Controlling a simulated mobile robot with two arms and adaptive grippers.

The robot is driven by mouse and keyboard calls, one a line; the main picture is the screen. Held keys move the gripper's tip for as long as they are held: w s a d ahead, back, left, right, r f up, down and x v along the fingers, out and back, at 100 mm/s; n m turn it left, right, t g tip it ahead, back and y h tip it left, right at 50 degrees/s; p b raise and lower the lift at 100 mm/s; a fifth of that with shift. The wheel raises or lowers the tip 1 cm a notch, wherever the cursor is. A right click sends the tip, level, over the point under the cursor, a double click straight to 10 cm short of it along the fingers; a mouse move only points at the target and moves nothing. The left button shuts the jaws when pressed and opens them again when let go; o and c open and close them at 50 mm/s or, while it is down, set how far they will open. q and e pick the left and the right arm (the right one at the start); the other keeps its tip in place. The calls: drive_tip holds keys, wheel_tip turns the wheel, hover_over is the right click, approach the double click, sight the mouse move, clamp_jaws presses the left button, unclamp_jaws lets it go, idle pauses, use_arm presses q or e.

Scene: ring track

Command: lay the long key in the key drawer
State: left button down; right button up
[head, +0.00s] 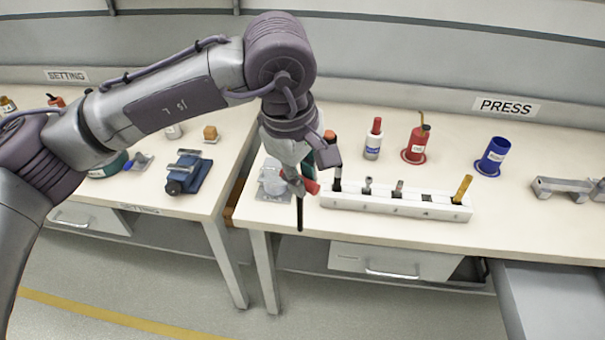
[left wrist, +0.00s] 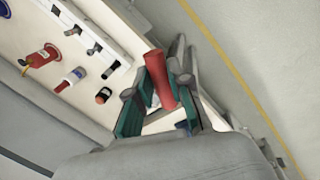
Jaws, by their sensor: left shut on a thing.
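My left gripper (head: 312,176) is shut on a long thin tool, seemingly the long key, with a red grip (left wrist: 158,76) and a dark shaft (head: 300,214) hanging down. It is held by the left front corner of the PRESS bench, beside the white slotted rack (head: 425,208). The gripper also shows in the left wrist view (left wrist: 160,108). A drawer front with a handle (head: 395,262) sits under this bench. A grey drawer or tray (head: 555,290) juts out at the lower right. I cannot tell which is the key drawer. My right gripper is not seen.
Several tools stand in the rack, one yellow (head: 462,188). Behind it are a white bottle with a red cap (head: 373,140), a red can (head: 417,144) and a blue cup (head: 493,157). A grey metal part (head: 562,189) lies right. The SETTING bench (head: 225,150) is left, across a gap.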

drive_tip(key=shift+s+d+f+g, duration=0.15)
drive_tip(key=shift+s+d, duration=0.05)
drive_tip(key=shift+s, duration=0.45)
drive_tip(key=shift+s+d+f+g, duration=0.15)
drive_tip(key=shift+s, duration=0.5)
